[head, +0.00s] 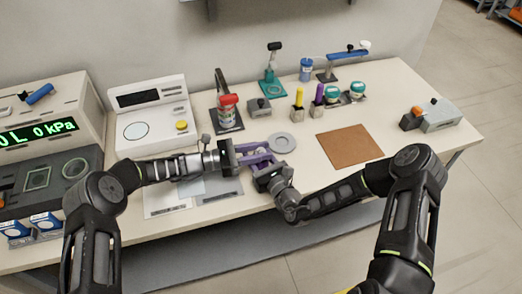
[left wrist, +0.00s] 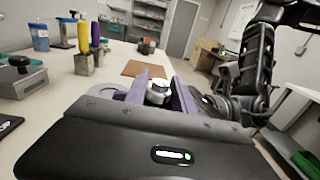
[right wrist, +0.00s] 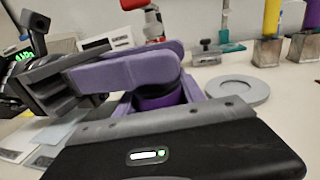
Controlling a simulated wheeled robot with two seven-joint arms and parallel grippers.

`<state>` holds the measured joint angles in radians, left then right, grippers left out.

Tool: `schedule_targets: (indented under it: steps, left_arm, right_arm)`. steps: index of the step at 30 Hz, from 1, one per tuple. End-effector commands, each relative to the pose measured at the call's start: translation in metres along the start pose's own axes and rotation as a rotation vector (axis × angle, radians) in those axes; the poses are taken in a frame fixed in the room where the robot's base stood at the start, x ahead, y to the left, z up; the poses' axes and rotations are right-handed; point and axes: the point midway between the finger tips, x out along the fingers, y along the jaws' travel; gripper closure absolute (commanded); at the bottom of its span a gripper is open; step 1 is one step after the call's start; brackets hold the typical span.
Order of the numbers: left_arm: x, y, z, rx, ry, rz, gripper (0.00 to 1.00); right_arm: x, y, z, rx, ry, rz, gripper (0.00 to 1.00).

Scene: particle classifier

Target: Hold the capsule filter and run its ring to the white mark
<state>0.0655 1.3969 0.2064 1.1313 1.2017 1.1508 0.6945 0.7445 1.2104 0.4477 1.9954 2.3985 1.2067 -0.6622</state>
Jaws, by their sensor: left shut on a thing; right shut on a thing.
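My left gripper (head: 262,155) and right gripper (head: 257,164) meet above the front middle of the bench, their purple fingers crossing. Both are shut on the capsule filter, which the fingers mostly hide in the head view. In the left wrist view the filter (left wrist: 158,88) shows as a small white body with a dark part, between purple fingers. In the right wrist view a dark purple round part (right wrist: 163,97) shows between the fingers. I cannot tell which part each gripper grips. The white mark cannot be made out.
A grey round disc (head: 282,142) lies just behind the grippers, and a brown mat (head: 349,144) to their right. A red-and-white canister (head: 227,112), a white instrument (head: 152,112) and several tools stand behind. A pressure display (head: 40,130) is at left.

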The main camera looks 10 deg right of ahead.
Motion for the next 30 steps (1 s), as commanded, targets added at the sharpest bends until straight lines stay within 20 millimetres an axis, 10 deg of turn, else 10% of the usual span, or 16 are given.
schedule_targets:
  steps: [27, 28, 30]
  left_arm:
    - [0.0008, 0.0006, 0.0045, 0.001, -0.004, -0.204, 1.0]
    - [0.0008, 0.0006, 0.0045, 0.001, -0.004, -0.204, 0.67]
    - [0.0006, 0.0004, 0.0039, 0.001, -0.003, -0.204, 0.62]
  right_arm:
    - [-0.0012, 0.0012, -0.0026, 0.0, 0.007, 0.003, 1.0]
    - [-0.0012, 0.0012, -0.0026, 0.0, 0.007, 0.003, 1.0]
    - [-0.0012, 0.0012, -0.0026, 0.0, 0.007, 0.003, 1.0]
